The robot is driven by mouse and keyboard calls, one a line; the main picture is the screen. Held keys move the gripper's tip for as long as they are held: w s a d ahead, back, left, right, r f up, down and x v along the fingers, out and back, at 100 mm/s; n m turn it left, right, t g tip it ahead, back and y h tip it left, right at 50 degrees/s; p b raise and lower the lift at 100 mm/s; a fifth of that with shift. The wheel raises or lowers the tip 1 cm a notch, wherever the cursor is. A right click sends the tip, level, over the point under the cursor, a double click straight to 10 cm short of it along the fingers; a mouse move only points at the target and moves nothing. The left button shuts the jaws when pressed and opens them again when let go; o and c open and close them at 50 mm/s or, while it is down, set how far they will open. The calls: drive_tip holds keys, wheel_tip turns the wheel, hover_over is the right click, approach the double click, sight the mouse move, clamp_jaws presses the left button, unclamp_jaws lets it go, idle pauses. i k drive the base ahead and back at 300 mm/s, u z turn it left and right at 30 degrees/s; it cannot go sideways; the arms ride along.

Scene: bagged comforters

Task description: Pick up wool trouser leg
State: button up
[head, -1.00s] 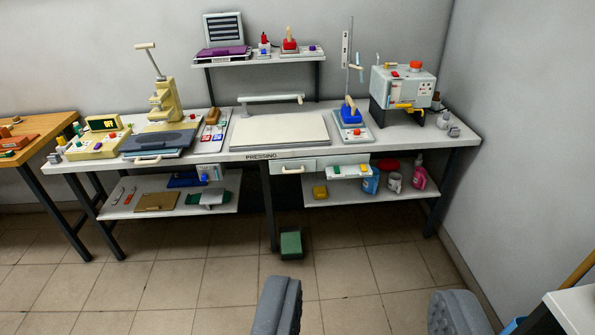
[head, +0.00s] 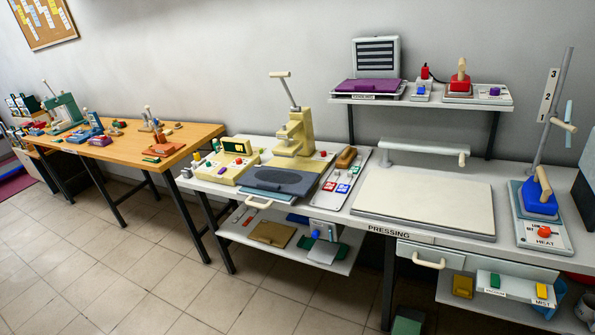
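I cannot make out a wool trouser leg for certain in the head view. A small grey piece (head: 324,251) lies beside a green one on the lower shelf under the pressing bench, but I cannot tell what it is. The pressing bench (head: 480,245) carries a flat pale pressing board (head: 425,200) and a cream press (head: 295,135) with a dark plate. My gripper is not in view.
A wooden table (head: 195,132) with several small tools stands at the left. A raised shelf (head: 425,102) holds a purple-based device (head: 375,85). A blue-based lever tool (head: 540,195) stands at the right. The tiled floor (head: 130,270) at lower left is clear.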

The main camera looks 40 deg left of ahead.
sight(288, 181)
drive_tip(key=z, duration=0.05)
drive_tip(key=i, duration=1.65)
drive_tip(key=u, duration=2.7)
drive_tip(key=i, duration=1.05)
